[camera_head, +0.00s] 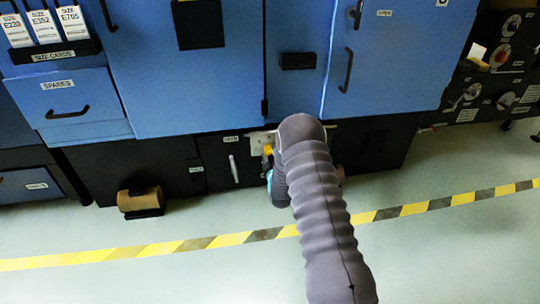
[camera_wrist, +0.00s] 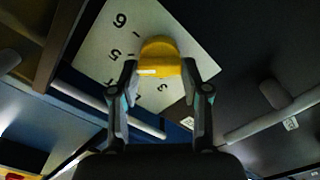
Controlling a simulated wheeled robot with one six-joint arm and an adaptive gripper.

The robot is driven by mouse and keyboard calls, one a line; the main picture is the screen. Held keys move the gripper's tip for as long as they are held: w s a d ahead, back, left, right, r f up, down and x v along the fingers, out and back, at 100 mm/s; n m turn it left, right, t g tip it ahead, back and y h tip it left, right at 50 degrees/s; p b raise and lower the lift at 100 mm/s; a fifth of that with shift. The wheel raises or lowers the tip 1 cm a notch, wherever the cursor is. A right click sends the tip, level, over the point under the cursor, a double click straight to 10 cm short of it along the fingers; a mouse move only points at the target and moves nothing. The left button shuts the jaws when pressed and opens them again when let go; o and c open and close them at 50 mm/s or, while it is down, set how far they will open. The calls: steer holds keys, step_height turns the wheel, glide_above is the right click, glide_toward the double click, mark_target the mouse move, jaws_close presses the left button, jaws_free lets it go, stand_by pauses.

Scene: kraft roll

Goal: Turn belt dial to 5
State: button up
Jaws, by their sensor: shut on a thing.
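The belt dial is a yellow knob (camera_wrist: 160,50) on a white plate (camera_wrist: 100,45) with black numbers. In the wrist view the plate shows 6, 5, a partly covered number and 3, seen turned. A pale mark shows on the knob's lower left side; I cannot tell exactly which number it lines up with. My gripper (camera_wrist: 160,68) has one finger on each side of the knob and is shut on it. In the head view a bit of yellow (camera_head: 268,149) shows beside my arm, low on the machine; my arm hides most of the plate.
Blue cabinet doors (camera_head: 190,70) stand above the black lower panels. A brown roll (camera_head: 140,198) on a black holder is on the floor at left. A yellow-black floor stripe (camera_head: 230,240) crosses in front. Black units (camera_head: 500,75) stand at right.

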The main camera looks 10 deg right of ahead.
steer(key=o, duration=1.1)
steer(key=shift+a, duration=0.1)
steer(key=shift+o, duration=0.2)
steer(key=s, duration=1.2)
